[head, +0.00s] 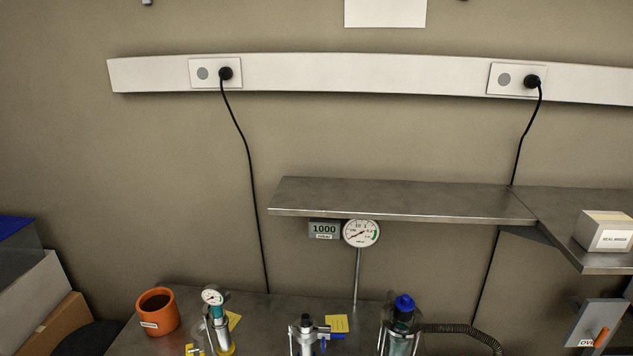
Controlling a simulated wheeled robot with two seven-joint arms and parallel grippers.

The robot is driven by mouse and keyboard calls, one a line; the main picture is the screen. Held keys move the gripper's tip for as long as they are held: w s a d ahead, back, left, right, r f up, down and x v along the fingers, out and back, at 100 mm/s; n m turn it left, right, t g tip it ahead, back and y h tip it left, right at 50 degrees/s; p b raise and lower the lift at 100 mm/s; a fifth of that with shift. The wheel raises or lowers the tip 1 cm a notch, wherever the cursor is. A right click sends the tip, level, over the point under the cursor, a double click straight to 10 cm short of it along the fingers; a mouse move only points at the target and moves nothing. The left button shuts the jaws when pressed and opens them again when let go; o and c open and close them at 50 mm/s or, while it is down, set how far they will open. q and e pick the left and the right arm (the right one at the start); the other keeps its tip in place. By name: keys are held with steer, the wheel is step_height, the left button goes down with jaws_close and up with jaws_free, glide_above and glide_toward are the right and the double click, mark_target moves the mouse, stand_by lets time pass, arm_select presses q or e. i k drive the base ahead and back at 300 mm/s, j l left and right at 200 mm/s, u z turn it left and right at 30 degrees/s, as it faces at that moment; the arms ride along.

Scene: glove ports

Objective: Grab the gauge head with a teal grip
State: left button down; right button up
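A small gauge head (213,298) with a round white dial and a teal part just below it is at the lower left of the head view. It sits on top of an upright metal-and-clear fitting with a yellow base, on the steel table (265,318). A larger round dial gauge (361,233) stands on a thin metal post further back, under the shelf; I see no teal grip on it. Neither of my grippers is in view.
An orange cup (157,312) stands left of the gauge head. A metal fitting with a blue handle (307,332) and a blue-capped vessel (404,308) with a dark hose stand to its right. A steel shelf (400,200) overhangs the table's back. Boxes (35,290) are at far left.

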mark_target(212, 295)
steer(key=k+j, duration=0.1)
steer(key=j, duration=0.7)
steer(key=k+j, duration=0.15)
steer(key=j, duration=0.25)
steer(key=k+j+z, duration=0.1)
steer(key=j, duration=0.75)
steer(key=l+u, duration=0.1)
steer(key=l, duration=0.4)
